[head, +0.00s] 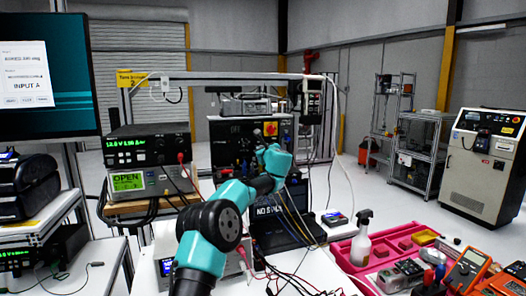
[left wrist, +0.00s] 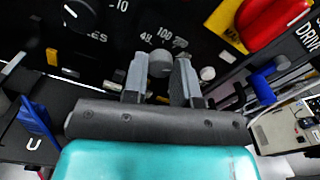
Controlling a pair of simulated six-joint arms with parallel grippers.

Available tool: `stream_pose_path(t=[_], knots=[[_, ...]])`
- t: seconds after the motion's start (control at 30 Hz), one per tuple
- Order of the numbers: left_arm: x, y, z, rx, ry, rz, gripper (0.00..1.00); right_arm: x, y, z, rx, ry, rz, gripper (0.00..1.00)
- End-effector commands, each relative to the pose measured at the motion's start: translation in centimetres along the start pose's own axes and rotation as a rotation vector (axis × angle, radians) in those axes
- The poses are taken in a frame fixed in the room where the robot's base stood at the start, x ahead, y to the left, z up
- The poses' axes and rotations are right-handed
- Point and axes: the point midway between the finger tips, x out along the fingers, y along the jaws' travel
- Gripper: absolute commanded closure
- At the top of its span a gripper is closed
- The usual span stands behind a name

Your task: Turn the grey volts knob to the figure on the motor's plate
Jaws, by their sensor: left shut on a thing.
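The grey volts knob (left wrist: 161,63) is on a black panel in the left wrist view, with the printed figures "48" and "100" above it. My left gripper (left wrist: 160,78) has one finger on each side of the knob and is shut on it. In the head view my teal left arm reaches up to the black panel (head: 228,131), where my left gripper (head: 266,152) is small and the knob cannot be made out. I cannot make out the motor's plate. My right gripper is not in view.
A red switch on a yellow plate (left wrist: 232,25) is right of the knob, and a black dial (left wrist: 78,12) is upper left. Cables hang below the panel. Power supplies (head: 150,146) stand at left.

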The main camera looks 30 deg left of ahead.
Motion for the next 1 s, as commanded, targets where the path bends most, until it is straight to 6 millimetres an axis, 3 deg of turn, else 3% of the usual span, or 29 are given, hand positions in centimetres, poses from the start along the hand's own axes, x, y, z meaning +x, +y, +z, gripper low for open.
stream_pose_path(t=[0.3, 0.57, 0.6, 0.83, 1.0], knots=[[0.02, -0.01, 0.0, -0.117, 0.0, 0.0, 0.98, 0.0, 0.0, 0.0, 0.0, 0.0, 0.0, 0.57], [0.02, -0.01, 0.0, -0.121, 0.0, 0.0, 0.98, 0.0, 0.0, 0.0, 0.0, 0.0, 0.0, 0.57], [0.02, -0.01, 0.01, -0.121, 0.0, 0.0, 0.7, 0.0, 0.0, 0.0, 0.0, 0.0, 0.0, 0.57], [0.02, -0.01, 0.0, -0.12, 0.0, 0.0, 0.48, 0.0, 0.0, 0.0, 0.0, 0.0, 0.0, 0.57], [0.02, -0.01, 0.01, -0.12, 0.0, 0.0, 0.48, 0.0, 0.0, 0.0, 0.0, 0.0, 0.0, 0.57]])
